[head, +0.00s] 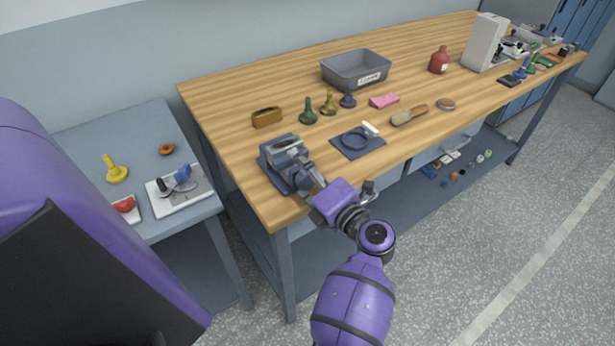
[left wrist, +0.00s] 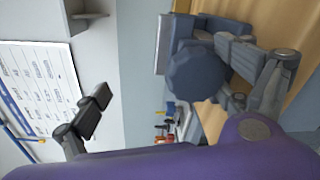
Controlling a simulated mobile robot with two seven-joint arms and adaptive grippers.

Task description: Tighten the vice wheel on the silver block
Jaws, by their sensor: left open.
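The blue-grey vice (head: 273,168) stands at the near left corner of the wooden workbench. A light grey piece at its top (head: 286,142) looks like the silver block; I cannot clearly see how the jaws meet it. In the left wrist view the faceted dark blue vice wheel (left wrist: 195,74) faces the camera. My left gripper (head: 337,181) is open at the near side of the vice. In the left wrist view (left wrist: 166,72), one finger is beside the wheel on the right, the other well clear on the left. Contact cannot be told. My right gripper is not in view.
A grey bin (head: 356,69) stands behind. A lower side table (head: 139,135) lies left, across a gap.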

